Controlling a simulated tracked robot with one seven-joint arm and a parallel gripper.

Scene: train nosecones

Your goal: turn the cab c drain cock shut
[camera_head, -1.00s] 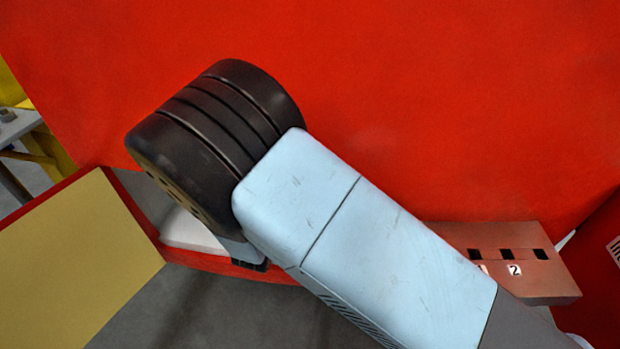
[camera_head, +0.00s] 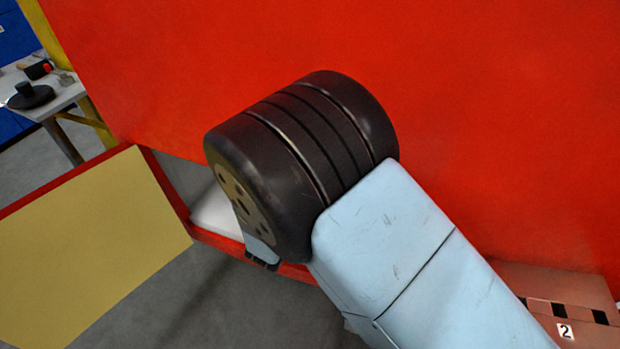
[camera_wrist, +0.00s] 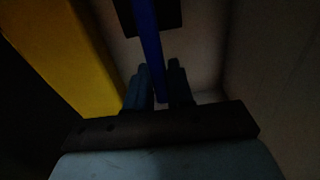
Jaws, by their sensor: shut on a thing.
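In the wrist view a long blue handle (camera_wrist: 147,28) runs down from a dark plate (camera_wrist: 170,16) on the back wall of a dim recess. I take it for the drain cock's handle; no cab label is readable here. My gripper (camera_wrist: 159,68) is shut on the handle, with one dark finger on each side near its lower end. In the head view my arm hides the gripper and the handle. The cock's body is too dark to make out.
A yellow panel (camera_wrist: 62,45) borders the recess on the left. In the head view a large red wall (camera_head: 480,110) stands behind my arm. A yellow-faced open flap (camera_head: 85,250) is at left, a brown box (camera_head: 560,285) marked 2 at lower right, a table (camera_head: 62,98) at upper left.

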